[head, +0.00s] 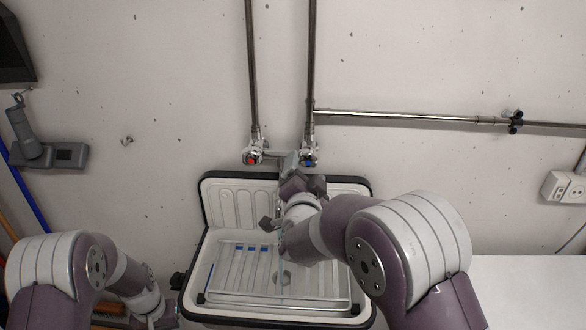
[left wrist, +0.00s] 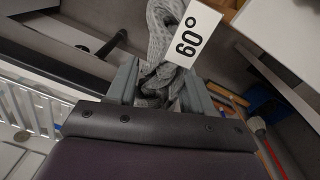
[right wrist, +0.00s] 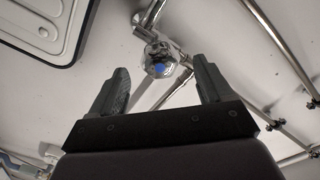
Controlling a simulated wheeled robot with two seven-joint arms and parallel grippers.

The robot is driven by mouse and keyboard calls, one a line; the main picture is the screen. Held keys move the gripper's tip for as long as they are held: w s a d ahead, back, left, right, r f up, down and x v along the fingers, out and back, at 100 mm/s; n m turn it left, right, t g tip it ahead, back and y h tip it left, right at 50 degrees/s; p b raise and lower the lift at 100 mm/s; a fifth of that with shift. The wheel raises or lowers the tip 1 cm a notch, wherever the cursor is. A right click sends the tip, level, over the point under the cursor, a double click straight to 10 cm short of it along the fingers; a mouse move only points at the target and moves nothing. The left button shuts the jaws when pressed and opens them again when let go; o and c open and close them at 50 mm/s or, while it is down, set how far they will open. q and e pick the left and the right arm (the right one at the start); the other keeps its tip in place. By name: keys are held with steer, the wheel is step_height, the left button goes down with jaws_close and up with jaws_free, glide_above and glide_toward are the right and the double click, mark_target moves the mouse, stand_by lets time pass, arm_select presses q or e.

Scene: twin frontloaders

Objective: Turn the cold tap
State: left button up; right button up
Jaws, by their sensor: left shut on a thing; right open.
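The cold tap (head: 309,161) has a chrome body with a blue-marked knob and sits on the wall at the foot of the right vertical pipe. My right gripper (head: 302,178) is just below it, over the sink's back. In the right wrist view the cold tap (right wrist: 160,68) shows ahead, between and beyond the fingertips. The right gripper (right wrist: 160,84) is open and empty, apart from the knob as far as I can tell. My left gripper (left wrist: 160,92) is shut on a grey knitted cloth (left wrist: 158,40) bearing a white "60°" tag (left wrist: 190,35).
The red-marked hot tap (head: 251,158) is just left of the cold one. The sink (head: 213,205), holding a clear tray (head: 335,288), is below. A horizontal pipe (head: 400,116) runs right, and a socket (head: 562,187) is at far right. A white surface lies lower right.

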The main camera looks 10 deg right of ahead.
mark_target(307, 163)
arm_select(q)
steer(key=shift+r+p, duration=0.55)
steer(key=shift+r, duration=0.25)
arm_select(e)
steer(key=x, duration=0.5)
steer(key=shift+w+d, duration=0.1)
steer(key=shift+w, duration=0.1)
arm_select(q)
steer(key=shift+s, duration=0.1)
arm_select(e)
steer(key=shift+s, duration=0.1)
